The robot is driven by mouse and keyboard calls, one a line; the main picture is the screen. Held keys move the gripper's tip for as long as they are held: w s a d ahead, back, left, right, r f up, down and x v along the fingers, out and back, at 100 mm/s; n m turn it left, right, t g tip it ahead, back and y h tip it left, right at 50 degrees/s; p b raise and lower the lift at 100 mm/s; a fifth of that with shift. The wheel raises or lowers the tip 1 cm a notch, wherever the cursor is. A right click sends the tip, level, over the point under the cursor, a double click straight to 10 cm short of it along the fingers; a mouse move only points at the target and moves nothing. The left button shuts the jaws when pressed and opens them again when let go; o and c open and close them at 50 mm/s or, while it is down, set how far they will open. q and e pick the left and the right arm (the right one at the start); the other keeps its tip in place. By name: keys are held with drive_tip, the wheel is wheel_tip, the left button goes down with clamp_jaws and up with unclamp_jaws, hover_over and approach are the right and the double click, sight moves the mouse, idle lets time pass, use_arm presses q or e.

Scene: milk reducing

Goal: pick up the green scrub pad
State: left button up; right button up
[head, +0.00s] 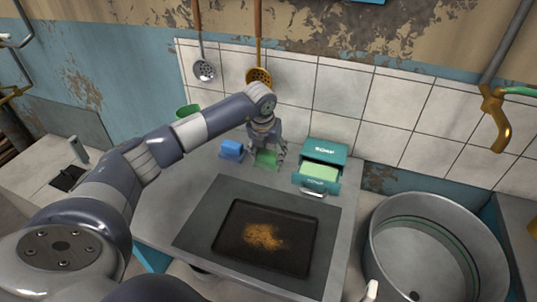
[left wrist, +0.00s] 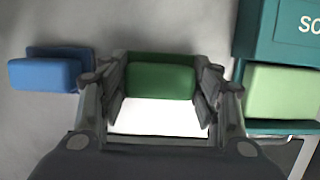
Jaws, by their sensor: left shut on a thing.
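The green scrub pad (head: 266,160) is on the grey counter at the back, between a blue sponge (head: 231,149) and a teal soap box (head: 325,152). My left gripper (head: 265,150) reaches down over it from above. In the left wrist view the dark green pad (left wrist: 160,82) lies between the two fingers of my left gripper (left wrist: 162,95), which close on its sides. A white surface shows just below the pad there. I cannot tell whether the pad is clear of the counter. My right gripper is not in view.
The soap box holds a light green block (head: 320,172) in its open drawer, close to the right of my left gripper. A dark tray (head: 230,240) with brown residue lies in front. A large round metal basin (head: 385,235) stands at right. Ladles (head: 204,70) hang on the tiled wall.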

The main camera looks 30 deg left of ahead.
sight(270, 150)
use_arm(q)
drive_tip(key=shift+r, duration=0.55)
wheel_tip(270, 150, up, 3)
drive_tip(key=shift+f+p, duration=0.15)
drive_tip(key=shift+p, duration=1)
drive_tip(key=s, duration=0.2)
drive_tip(key=s+d+p, duration=0.1)
drive_tip(key=s, duration=0.4)
drive_tip(key=shift+s+d+p, duration=0.1)
drive_tip(key=shift+d+p, duration=0.05)
drive_tip(key=shift+p, duration=0.25)
drive_tip(key=s, duration=0.2)
drive_tip(key=s+d, duration=0.1)
drive_tip(key=s, duration=0.4)
drive_tip(key=shift+s+d+r, duration=0.1)
drive_tip(key=shift+d+r, duration=0.25)
drive_tip(key=shift+s+d+r, duration=0.1)
drive_tip(key=shift+s+d, duration=0.05)
drive_tip(key=shift+s, duration=0.5)
